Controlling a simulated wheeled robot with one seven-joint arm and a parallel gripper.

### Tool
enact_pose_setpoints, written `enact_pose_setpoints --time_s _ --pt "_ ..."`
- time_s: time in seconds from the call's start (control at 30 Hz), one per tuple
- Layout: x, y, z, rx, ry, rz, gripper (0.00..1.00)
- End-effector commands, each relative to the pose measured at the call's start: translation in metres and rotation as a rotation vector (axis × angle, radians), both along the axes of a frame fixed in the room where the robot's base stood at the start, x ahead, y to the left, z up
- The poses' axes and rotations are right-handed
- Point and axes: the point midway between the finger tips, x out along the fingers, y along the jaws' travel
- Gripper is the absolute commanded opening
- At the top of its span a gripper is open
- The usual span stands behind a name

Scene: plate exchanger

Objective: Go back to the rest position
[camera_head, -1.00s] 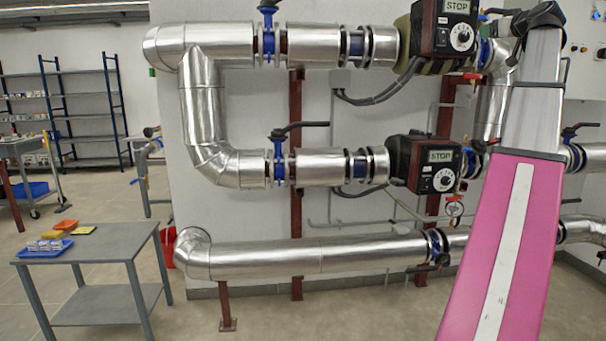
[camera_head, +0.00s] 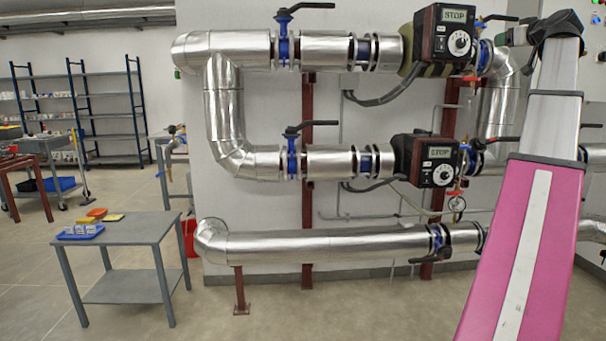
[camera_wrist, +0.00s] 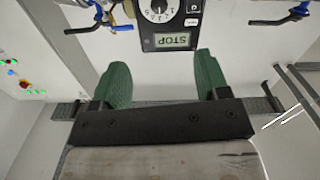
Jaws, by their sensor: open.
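My gripper (camera_wrist: 160,82) shows in the wrist view with two green fingers spread apart and nothing between them. Beyond the fingertips is a dark pump controller with a STOP display (camera_wrist: 172,40), seen upside down, and its white dial. The fingers look apart from it. Two pump units with STOP displays show in the head view, the upper one (camera_head: 447,42) and the lower one (camera_head: 428,160).
Silver insulated pipes (camera_head: 330,245) with blue valves run along the white wall (camera_head: 260,110). A grey table (camera_head: 145,229) with a blue tray (camera_head: 80,232) stands at the left. Shelving (camera_head: 105,95) and a cart are behind it. The floor in front is clear.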

Motion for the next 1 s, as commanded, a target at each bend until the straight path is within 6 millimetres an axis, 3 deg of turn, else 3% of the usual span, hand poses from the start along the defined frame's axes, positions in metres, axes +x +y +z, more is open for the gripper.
enact_pose_setpoints --time_s 0.27,0.47,0.57,0.8,1.0 --pt "0.021 0.013 -0.05 0.037 0.065 0.011 0.69" --pt "0.043 0.029 -0.106 0.077 0.141 0.021 0.69" --pt "0.057 0.043 -0.146 0.104 0.196 0.029 0.69" --pt "0.09 0.095 -0.276 0.179 0.384 0.044 0.69" --pt "0.102 0.147 -0.383 0.228 0.548 0.049 0.69"
